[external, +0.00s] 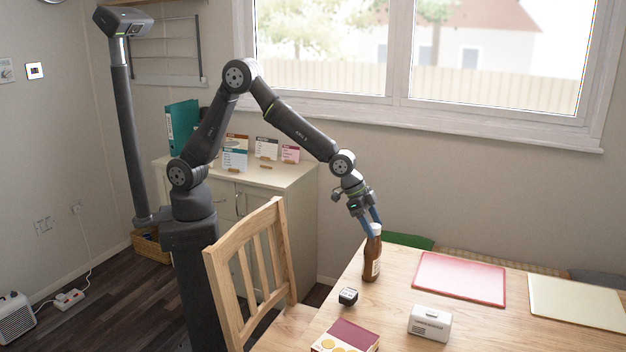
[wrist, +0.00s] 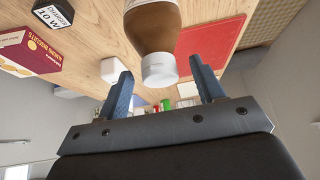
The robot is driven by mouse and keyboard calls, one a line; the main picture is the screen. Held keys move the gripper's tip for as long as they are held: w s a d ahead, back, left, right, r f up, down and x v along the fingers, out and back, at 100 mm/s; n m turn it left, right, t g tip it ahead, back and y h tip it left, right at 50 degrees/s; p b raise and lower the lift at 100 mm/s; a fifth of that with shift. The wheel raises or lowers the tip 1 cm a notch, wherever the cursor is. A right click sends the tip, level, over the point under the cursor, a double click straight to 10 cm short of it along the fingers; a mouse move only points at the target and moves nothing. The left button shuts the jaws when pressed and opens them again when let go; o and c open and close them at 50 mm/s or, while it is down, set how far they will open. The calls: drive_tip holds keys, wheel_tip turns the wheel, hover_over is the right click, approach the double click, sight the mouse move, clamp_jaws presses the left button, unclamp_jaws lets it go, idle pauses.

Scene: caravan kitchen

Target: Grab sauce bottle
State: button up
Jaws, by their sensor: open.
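The sauce bottle (external: 372,254) is brown with a white cap and a pale label. It stands upright on the wooden table (external: 400,275), near the table's left end. My gripper (external: 372,222) is at the bottle's top, with its blue fingers pointing down. In the wrist view the bottle (wrist: 153,28) comes in from the top edge, its white cap toward the gap between my fingers (wrist: 163,88). The fingers are apart, one to each side of the cap, and the gripper is open. I cannot tell whether either finger touches the bottle.
A small black box (external: 348,296), a biscuit box (external: 345,338) and a white box (external: 430,323) stand in front of the bottle. A red mat (external: 459,278) and a cream mat (external: 578,303) lie to the right. A wooden chair (external: 250,270) stands at the left.

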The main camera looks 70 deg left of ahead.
sight(373, 253)
drive_tip(key=shift+x, duration=1.65)
drive_tip(key=shift+r, duration=0.1)
clamp_jaws()
